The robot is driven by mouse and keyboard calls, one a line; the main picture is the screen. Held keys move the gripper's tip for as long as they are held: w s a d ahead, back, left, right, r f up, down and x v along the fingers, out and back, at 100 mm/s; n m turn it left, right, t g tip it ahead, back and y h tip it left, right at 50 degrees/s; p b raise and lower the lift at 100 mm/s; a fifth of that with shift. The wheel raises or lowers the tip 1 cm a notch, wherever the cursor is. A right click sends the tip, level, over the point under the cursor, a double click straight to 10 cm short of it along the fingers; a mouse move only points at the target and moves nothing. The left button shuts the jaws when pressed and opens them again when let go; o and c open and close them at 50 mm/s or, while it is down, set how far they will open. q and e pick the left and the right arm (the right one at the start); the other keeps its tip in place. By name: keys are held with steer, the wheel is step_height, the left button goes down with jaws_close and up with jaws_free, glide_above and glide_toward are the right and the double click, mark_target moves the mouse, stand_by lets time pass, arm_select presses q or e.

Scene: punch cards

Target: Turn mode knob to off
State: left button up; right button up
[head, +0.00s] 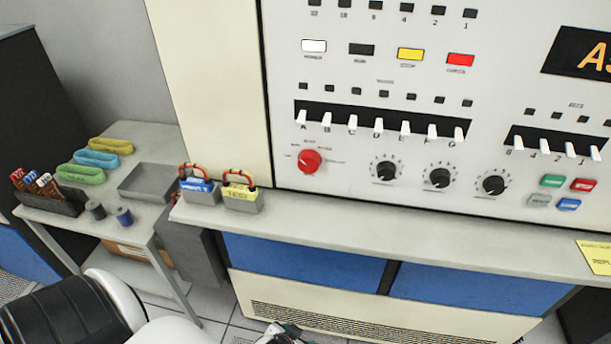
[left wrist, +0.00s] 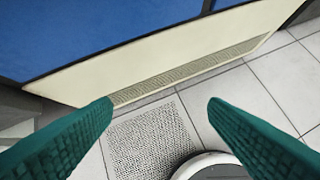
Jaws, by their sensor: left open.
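A red round knob (head: 309,161) sits on the pale control panel (head: 340,180), below the left end of a row of white lever switches (head: 380,125). Small label marks surround it, too small to read. Three black knobs (head: 440,178) are in a row to its right. My left gripper (left wrist: 160,101) is open and empty in the left wrist view, its green fingers apart over the floor in front of the console base. It is well below and away from the knobs. My right gripper is in neither view.
A ledge (head: 370,235) juts out below the panel. Two boxes with red handles, a blue-labelled one (head: 199,188) and a yellow-labelled one (head: 241,195), stand at its left end. A side table (head: 150,140) holds coloured bands and spools. The ledge below the knobs is clear.

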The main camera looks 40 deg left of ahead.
arm_select(q)
steer(key=w+a+r+n+t+y+b, duration=0.1)
steer(key=w+r+t, duration=0.1)
steer(key=r, duration=0.7)
steer(key=w+a+r+n+t+y, duration=0.1)
steer(key=w+a+r, duration=0.1)
steer(key=r, duration=0.8)
steer(key=w+a+r+n+t+b, duration=0.1)
steer(key=w+a+r+t, duration=0.1)
steer(key=r, duration=0.8)
steer(key=shift+w+n+t+y+b, duration=0.1)
steer(key=shift+n+t+y+b, duration=0.2)
steer(key=shift+n+y+b, duration=0.1)
steer(key=n+t+y, duration=0.2)
steer(key=t, duration=0.3)
glide_toward(307, 167)
steer(key=s, duration=0.3)
steer(key=p+x, duration=0.1)
steer(key=x, duration=0.2)
steer(key=p+x, duration=0.1)
steer(key=x, duration=0.3)
steer(key=p+x, duration=0.1)
steer(key=x, duration=0.2)
steer(key=shift+w+d+r, duration=0.15)
steer(key=shift+w+d, duration=0.15)
steer(key=shift+w, duration=0.2)
steer(key=shift+w+a, duration=0.15)
steer(key=shift+w, duration=0.3)
